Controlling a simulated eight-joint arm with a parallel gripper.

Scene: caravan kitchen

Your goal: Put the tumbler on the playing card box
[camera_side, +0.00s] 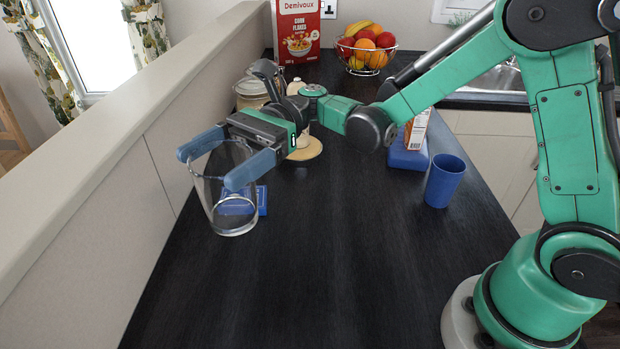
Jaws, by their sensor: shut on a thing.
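The clear glass tumbler (232,222) is held in my gripper (212,164), whose blue-grey fingers are on either side of its upper part. The tumbler is tilted, with its thick base toward the lower right. The playing card box (262,198) is small, blue and flat on the dark counter. It shows partly through the glass, behind the tumbler's lower part in this view. I cannot tell how far the tumbler's base is above the counter or whether it touches the box.
A blue cup (445,182) stands on the dark counter (330,270) at the right. A blue container (408,160) and a carton (417,130) are behind it. A jar (250,92), cereal box (296,30) and fruit basket (366,60) stand farther back. A ledge (110,140) borders the left; the front counter is clear.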

